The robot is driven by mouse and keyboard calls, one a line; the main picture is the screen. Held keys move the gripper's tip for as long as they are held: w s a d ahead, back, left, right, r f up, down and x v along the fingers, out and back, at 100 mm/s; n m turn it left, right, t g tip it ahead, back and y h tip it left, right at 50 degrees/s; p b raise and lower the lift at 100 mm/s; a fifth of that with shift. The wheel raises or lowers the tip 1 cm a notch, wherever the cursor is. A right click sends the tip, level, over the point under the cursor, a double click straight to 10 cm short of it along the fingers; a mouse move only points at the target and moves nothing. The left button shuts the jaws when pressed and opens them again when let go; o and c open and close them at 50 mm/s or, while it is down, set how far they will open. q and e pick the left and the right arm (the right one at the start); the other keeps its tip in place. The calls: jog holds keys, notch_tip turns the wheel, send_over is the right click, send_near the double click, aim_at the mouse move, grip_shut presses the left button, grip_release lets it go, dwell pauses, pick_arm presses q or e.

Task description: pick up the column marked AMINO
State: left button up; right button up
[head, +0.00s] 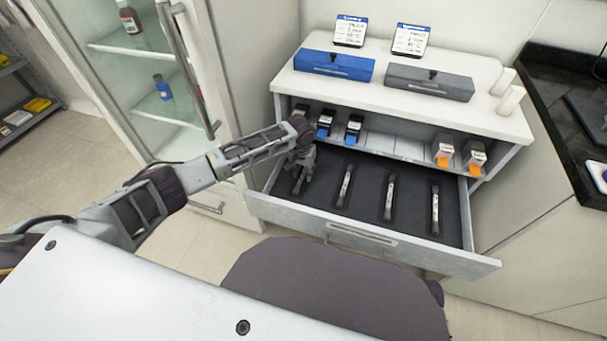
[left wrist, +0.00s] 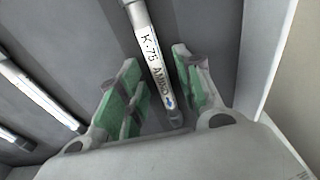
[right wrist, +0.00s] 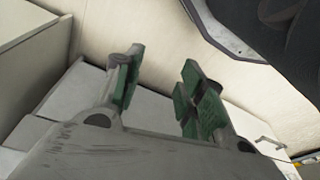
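The column marked AMINO (left wrist: 152,58) lies in the drawer; its label reads "K-75 AMINO" in the left wrist view. My left gripper (left wrist: 154,85) is open, with its green-padded fingers on either side of the column; I cannot tell whether they touch it. In the head view my left gripper (head: 301,172) is over the left end of the open drawer (head: 370,233) and mostly hides that column. My right gripper (right wrist: 158,85) is open and empty, away from the drawer.
Other columns lie in the drawer to the right: one (head: 345,186), another (head: 389,197) and a third (head: 435,210). A shelf above holds small boxes with blue (head: 353,130) and orange (head: 443,152) parts. A blue case (head: 334,65) and a grey case (head: 429,83) stand on top.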

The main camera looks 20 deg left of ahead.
aim_at(305, 173)
pick_arm(q)
grip_shut()
jog(key=shift+r, duration=0.1)
jog(key=shift+d+r+p, duration=0.15)
jog(key=shift+r+p, duration=0.15)
notch_tip(305, 173, up, 5)
jog(key=shift+r+p, duration=0.2)
jog(key=shift+p, duration=0.7)
jog(key=d+p, duration=0.1)
jog(key=d, duration=1.8)
jog(key=shift+s+d+r+p, duration=0.3)
jog(key=shift+d+r+p, duration=0.05)
jog(key=shift+r+p, duration=0.05)
pick_arm(e)
notch_tip(305, 173, down, 11)
jog(key=s+d, duration=0.1)
jog(key=d, duration=0.1)
jog(key=shift+s+d+h, duration=0.25)
jog(key=shift+d+h, duration=0.05)
jog(key=shift+d, duration=0.05)
jog(key=shift+w+r, duration=0.1)
jog(key=shift+r, duration=0.1)
